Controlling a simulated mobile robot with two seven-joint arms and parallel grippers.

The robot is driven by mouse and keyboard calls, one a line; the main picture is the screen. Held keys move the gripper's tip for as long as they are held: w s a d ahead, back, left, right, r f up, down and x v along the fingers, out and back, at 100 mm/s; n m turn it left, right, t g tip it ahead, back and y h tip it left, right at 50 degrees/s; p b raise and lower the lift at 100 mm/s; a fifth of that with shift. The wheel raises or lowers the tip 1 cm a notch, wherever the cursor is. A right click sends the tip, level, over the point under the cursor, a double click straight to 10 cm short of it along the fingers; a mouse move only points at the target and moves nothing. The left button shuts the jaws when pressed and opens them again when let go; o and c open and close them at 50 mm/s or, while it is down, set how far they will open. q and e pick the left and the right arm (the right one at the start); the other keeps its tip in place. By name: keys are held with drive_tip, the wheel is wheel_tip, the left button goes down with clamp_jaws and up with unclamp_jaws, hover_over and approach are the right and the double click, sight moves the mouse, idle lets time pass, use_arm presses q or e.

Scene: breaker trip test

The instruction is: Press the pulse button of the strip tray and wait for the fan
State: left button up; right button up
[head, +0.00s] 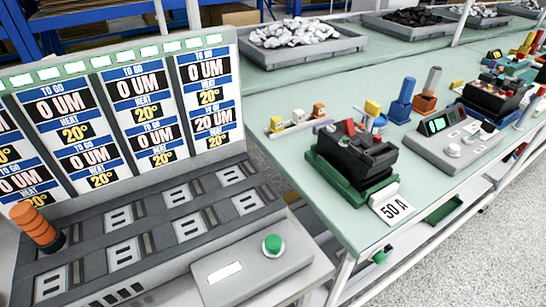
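A round green button (272,245) sits on a low grey box (228,272) with a blank white label, at the front right corner of a grey slotted tray (95,230). I take this to be the strip tray and its pulse button. The tray has rows of light slotted plates. A display panel (124,110) stands behind it; its readouts show "0 UM", one at lower right "20 UM", and heat 20°. An orange ribbed handle (35,225) stands tilted at the tray's left. I cannot make out a fan. Neither of my grippers is in view.
Grey bins (302,45) line the back. The space above the green button is clear.

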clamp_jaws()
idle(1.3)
